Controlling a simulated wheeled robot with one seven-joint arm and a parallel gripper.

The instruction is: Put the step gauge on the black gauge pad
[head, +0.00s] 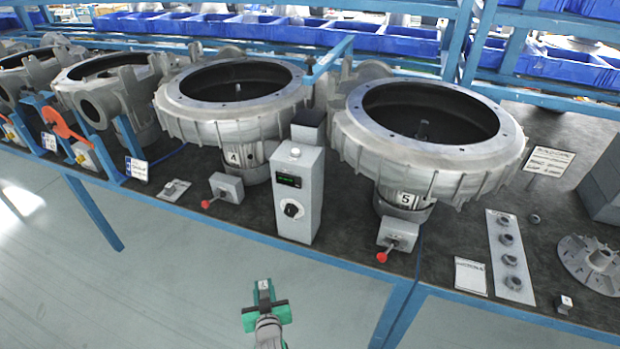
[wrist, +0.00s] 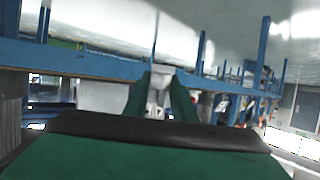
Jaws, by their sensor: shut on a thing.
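My gripper (head: 264,298) is in front of the bench, over the floor, with green jaw parts. It is shut on a small grey piece with a light label, which I take to be the step gauge (head: 263,286). In the wrist view the grey piece (wrist: 158,98) sits between the two green fingers (wrist: 160,104). I cannot pick out the black gauge pad against the dark bench top.
The dark bench top (head: 455,235) has a blue front edge. Blower housings 4 (head: 235,125) and 5 (head: 425,160) stand on it. A grey control box (head: 299,195), red-knobbed valves, a plate of round fittings (head: 497,215), a flanged hub (head: 598,262) and a small block (head: 564,304) are nearby.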

